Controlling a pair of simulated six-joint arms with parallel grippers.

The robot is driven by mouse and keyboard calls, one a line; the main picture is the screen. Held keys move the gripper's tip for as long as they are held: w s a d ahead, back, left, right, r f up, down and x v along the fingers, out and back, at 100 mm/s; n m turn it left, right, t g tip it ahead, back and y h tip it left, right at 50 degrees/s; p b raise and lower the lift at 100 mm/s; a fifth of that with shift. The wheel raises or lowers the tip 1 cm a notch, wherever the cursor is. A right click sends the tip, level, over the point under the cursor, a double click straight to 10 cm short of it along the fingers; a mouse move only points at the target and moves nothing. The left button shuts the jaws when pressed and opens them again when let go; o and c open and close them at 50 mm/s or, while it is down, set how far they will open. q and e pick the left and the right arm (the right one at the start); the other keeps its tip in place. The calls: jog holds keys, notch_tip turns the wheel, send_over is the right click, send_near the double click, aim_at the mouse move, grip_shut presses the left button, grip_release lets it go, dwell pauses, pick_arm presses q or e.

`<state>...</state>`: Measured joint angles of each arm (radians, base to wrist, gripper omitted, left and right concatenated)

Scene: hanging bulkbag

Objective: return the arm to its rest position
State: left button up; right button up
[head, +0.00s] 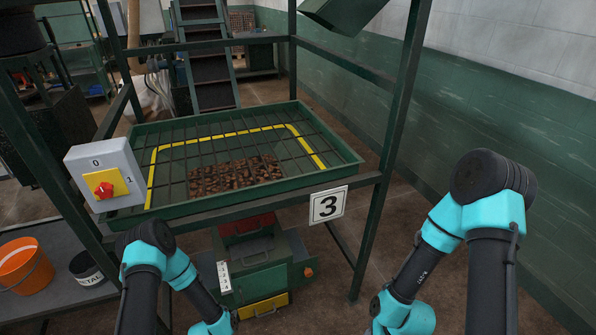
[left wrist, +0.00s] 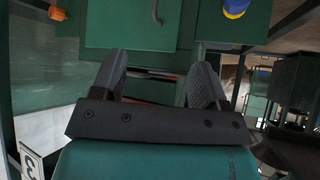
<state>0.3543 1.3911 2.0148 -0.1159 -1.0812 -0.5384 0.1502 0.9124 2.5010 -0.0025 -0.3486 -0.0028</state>
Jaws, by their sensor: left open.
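My left arm (head: 150,265) comes in at the bottom of the head view, bent in front of the green stand. Its gripper is out of sight there. In the left wrist view my left gripper (left wrist: 158,78) is open, with two dark fingers apart and nothing held between them. A green box (left wrist: 130,25) with a handle lies beyond the fingertips, and something dull red shows between them. I cannot tell whether the fingers touch anything. My right arm (head: 480,230) is bent at the lower right of the head view; its gripper is not in view.
Below are a green cabinet (head: 262,280) and number plate 3 (head: 328,205). An orange bucket (head: 25,268) stands left.

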pick_arm(q)
jog(key=s+d+r+n+g+h, duration=0.1)
jog(key=s+r+g, duration=0.3)
jog(key=s+r, duration=0.4)
jog(key=s+d+r+n+g+h, duration=0.1)
jog(key=s+d+r+g, duration=0.3)
jog(key=s+r, duration=0.4)
notch_tip(320, 180, up, 3)
jog(key=shift+d+f+n+h, duration=0.1)
jog(key=shift+d+n+h, duration=0.2)
jog(key=shift+n, duration=0.4)
